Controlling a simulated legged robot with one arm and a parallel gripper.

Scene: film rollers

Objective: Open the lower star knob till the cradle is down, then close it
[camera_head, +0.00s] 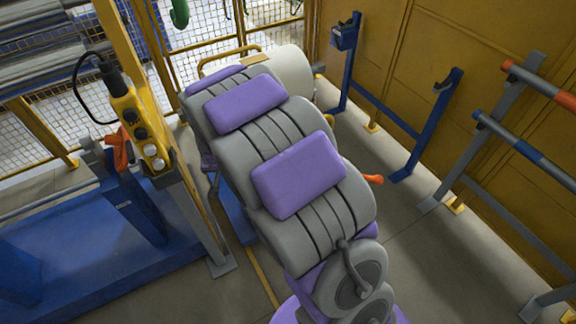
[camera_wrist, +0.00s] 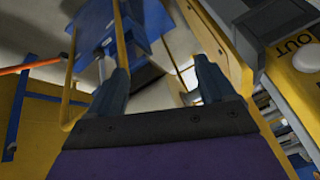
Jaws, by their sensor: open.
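My gripper (camera_wrist: 162,78) shows in the wrist view as two dark blue fingers set well apart. It is open, and I see nothing held between them. In the head view my own grey and purple links fill the middle and hide my gripper. A red-orange handle (camera_head: 120,150) sits on a blue post at the left. An orange knob-like piece (camera_head: 374,179) sticks out from behind my links at the right. I cannot tell whether either is the lower star knob. The cradle cannot be made out for certain; a pale roll (camera_head: 285,75) lies behind my links.
A yellow button pendant (camera_head: 140,125) hangs at the left, by a yellow post. Blue and grey racks (camera_head: 350,65) stand along the yellow wall (camera_head: 440,60) at the right. Some floor is open at lower right.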

